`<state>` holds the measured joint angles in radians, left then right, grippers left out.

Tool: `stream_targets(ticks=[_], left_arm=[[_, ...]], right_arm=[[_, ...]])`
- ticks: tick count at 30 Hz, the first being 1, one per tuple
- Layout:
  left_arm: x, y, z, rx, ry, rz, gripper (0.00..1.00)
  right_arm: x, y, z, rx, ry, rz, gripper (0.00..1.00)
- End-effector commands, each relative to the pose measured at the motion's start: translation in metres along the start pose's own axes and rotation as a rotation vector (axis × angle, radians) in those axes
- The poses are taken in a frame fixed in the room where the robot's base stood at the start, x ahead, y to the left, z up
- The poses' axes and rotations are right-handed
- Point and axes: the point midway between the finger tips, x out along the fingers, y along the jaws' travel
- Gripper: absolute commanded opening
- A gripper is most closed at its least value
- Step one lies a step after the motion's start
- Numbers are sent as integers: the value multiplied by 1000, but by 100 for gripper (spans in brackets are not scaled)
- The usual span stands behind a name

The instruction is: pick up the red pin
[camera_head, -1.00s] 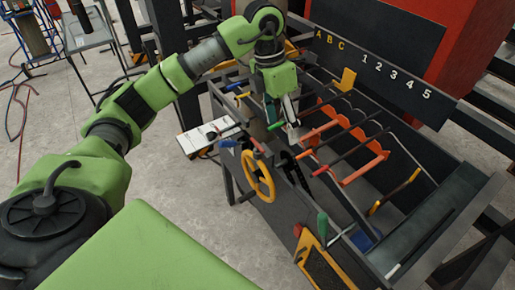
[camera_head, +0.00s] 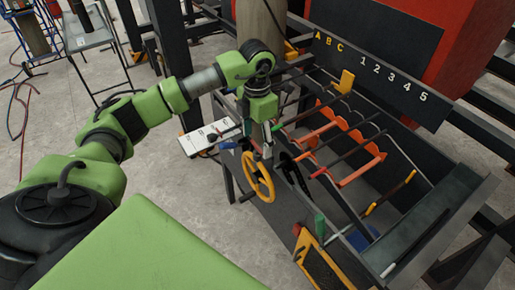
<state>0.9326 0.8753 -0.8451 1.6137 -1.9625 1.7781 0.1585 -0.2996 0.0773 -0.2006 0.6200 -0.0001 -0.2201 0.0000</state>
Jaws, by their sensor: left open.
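My left gripper (camera_head: 268,151) points down over the near left edge of the dark rebar bench (camera_head: 282,207), just above the yellow handwheel (camera_head: 258,178). It is open, and I see nothing held in it. A dark rod with a small red tip (camera_head: 319,172) lies to the right of the gripper. Both are too small to tell which is the red pin. The gripper hides part of the bench edge. My right gripper is not in view.
Orange notched racks (camera_head: 362,172) hold dark bars on the bench. A yellow tab (camera_head: 346,81) stands behind them. A white tray (camera_head: 193,145) juts out at the left. A green handle (camera_head: 320,224) and a red knob (camera_head: 297,229) are at the front.

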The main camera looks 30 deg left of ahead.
Motion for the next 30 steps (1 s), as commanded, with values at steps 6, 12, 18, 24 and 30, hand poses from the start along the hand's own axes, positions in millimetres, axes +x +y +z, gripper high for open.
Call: stream_targets(ticks=[6,12,18,24,30], left_arm=[[28,-1,1,-1,5,-2,64],[42,0,1,1,1,0,64],[42,0,2,1,1,0,56],[42,0,1,0,1,0,20],[41,0,2,0,0,0,20]], right_arm=[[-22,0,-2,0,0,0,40],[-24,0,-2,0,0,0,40],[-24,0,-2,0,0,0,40],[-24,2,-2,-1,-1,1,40],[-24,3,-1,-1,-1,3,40]])
